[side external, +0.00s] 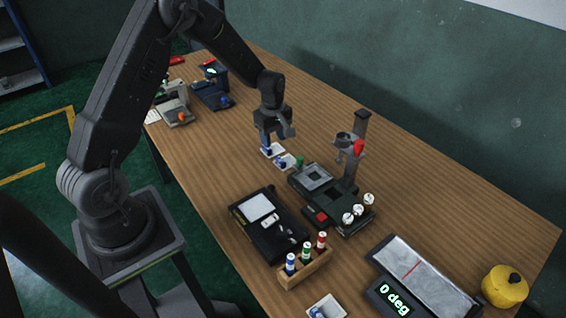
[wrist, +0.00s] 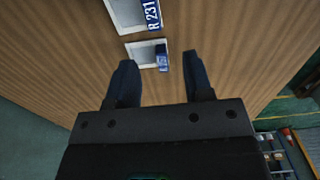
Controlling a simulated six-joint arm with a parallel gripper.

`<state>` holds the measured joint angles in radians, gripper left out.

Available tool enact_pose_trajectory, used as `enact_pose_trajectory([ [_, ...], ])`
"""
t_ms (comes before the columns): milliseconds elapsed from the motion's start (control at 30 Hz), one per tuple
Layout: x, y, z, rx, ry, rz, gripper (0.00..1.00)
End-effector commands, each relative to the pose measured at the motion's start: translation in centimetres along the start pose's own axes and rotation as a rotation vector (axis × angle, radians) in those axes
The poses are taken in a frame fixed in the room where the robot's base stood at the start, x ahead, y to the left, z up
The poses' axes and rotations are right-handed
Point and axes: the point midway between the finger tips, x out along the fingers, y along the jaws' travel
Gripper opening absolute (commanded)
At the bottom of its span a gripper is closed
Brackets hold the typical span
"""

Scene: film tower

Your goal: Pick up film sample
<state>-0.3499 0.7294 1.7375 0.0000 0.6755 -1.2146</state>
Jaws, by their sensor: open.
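Two small white-rimmed holders that look like film samples lie on the table beneath my gripper (side external: 276,136). In the wrist view, the nearer sample (wrist: 140,47) has a grey centre and a blue tab (wrist: 162,60) on its right side. The farther sample (wrist: 123,12), cut by the top edge, has a blue label reading "R 231". In the side view they show as small white pieces (side external: 284,163). My gripper (wrist: 162,76) is open and empty, its two dark fingers apart, with the nearer sample seen just beyond the fingertips. The height above the table is hard to judge.
A dark device with a post (side external: 361,130) and red knob stands right of the samples. The table's left middle is clear.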

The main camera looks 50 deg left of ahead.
Motion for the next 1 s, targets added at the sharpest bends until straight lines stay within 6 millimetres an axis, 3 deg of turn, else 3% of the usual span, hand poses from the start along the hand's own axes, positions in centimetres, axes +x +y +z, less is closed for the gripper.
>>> enact_pose_trajectory([
  [100,1.6,0.0,0.1,0.001,0.0,-0.001,0.47],
  [333,3.1,0.1,0.4,0.003,0.0,-0.001,0.47],
  [600,6.8,0.5,1.1,0.001,0.0,-0.001,0.47],
  [900,7.4,0.5,1.1,0.001,0.0,0.001,0.47],
  [1000,7.3,0.5,1.1,0.002,0.0,0.001,0.39],
])
